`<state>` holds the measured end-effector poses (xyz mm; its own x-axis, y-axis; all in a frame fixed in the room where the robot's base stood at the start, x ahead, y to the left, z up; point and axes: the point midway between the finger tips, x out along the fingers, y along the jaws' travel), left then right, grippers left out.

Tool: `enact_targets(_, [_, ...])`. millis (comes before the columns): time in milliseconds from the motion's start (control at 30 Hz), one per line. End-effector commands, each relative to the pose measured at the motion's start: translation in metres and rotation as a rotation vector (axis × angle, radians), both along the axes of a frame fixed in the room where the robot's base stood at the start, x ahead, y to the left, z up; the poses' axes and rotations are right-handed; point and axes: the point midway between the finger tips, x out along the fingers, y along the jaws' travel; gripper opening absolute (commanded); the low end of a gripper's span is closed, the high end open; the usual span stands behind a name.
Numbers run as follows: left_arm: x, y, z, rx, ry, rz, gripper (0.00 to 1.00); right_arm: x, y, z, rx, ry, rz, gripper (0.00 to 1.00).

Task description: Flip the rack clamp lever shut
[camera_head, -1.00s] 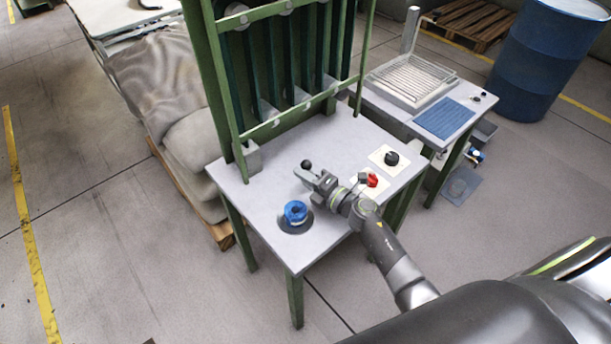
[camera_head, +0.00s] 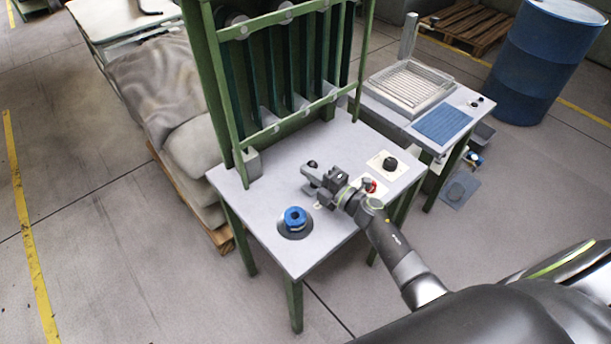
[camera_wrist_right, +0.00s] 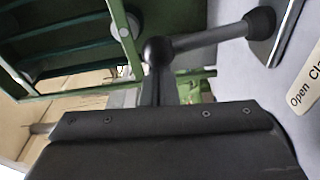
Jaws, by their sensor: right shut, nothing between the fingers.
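The clamp lever shows in the right wrist view as a grey rod (camera_wrist_right: 208,40) with a black ball knob (camera_wrist_right: 158,50). Its other end meets a dark pivot (camera_wrist_right: 260,21) on a plate. A label beside the plate reads "Open Cl…", the rest cut off. In the head view the knob (camera_head: 312,164) stands just beyond my right gripper (camera_head: 308,176), which hides most of the rod. My right gripper is shut and empty, its fingertips (camera_wrist_right: 166,88) right beside the knob. Whether they touch it I cannot tell. My left gripper is not in view.
The green rack (camera_head: 283,128) rises at the back of the grey table (camera_head: 262,235). A blue knob (camera_head: 295,217) stands left of my right arm. A red knob (camera_head: 369,186) and a black knob (camera_head: 390,163) are on its right. A side table (camera_head: 462,98) adjoins.

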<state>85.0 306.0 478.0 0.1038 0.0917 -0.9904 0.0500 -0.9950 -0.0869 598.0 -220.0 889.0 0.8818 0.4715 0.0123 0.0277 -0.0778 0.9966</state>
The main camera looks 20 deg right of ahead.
Motion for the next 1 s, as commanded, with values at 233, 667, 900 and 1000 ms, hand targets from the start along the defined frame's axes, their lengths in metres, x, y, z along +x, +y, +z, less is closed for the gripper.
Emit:
enact_targets(233, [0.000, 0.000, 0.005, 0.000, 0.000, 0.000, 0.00, 0.008, -0.021, 0.006, 0.201, 0.075, -0.001, 0.00])
enact_targets(667, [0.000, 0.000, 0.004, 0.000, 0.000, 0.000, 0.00, 0.017, -0.046, 0.006, 0.453, 0.165, 0.000, 0.00])
enact_targets(900, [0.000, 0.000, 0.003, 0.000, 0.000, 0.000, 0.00, 0.019, -0.052, 0.005, 0.506, 0.185, 0.000, 0.00])
enact_targets(1000, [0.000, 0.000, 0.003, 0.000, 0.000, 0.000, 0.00, 0.019, -0.052, 0.005, 0.513, 0.187, 0.000, 0.00])
